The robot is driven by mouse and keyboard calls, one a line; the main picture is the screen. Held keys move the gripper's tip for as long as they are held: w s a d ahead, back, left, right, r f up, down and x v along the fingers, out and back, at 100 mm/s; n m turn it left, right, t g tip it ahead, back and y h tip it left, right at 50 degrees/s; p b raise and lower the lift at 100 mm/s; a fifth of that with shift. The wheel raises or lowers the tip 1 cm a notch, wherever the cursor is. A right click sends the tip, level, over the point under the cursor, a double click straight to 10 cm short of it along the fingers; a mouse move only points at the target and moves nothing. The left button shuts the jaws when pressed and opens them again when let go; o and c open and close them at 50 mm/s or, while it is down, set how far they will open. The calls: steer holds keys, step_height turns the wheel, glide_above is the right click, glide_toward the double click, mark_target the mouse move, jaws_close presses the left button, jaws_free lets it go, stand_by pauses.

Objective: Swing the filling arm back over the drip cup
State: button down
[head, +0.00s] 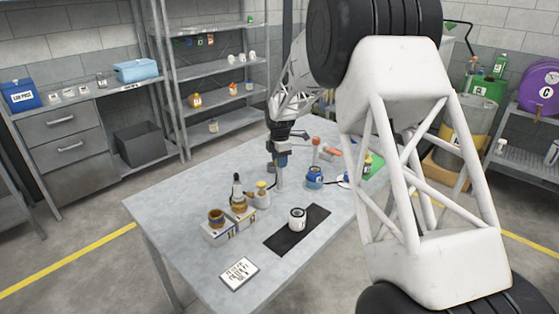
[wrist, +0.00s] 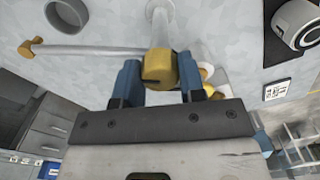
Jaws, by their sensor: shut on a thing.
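My gripper (head: 278,158) is above the table near an upright pale post (head: 280,182). In the wrist view its two blue fingers (wrist: 157,82) are shut on a gold-yellow knob (wrist: 159,66) at the head of the post. The filling arm (wrist: 95,51) is a thin pale bar running left from the knob to a gold tip (wrist: 27,48). A round grey cup (wrist: 69,14), which looks like the drip cup, is at the top left. The tip is beside it in the picture, not over it. The head view does not show the bar clearly.
A white can (head: 297,220) stands on a black mat (head: 318,221). Several small pots and a bottle (head: 237,190) stand to its left. A blue pot (head: 315,177) and orange-ended pipes (head: 315,141) are right of my gripper. The table's near left (head: 180,255) is bare.

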steer(key=shift+n, duration=0.3)
steer(key=c, duration=0.7)
jaws_free()
steer(key=shift+r, duration=0.1)
steer(key=shift+r, duration=3.85)
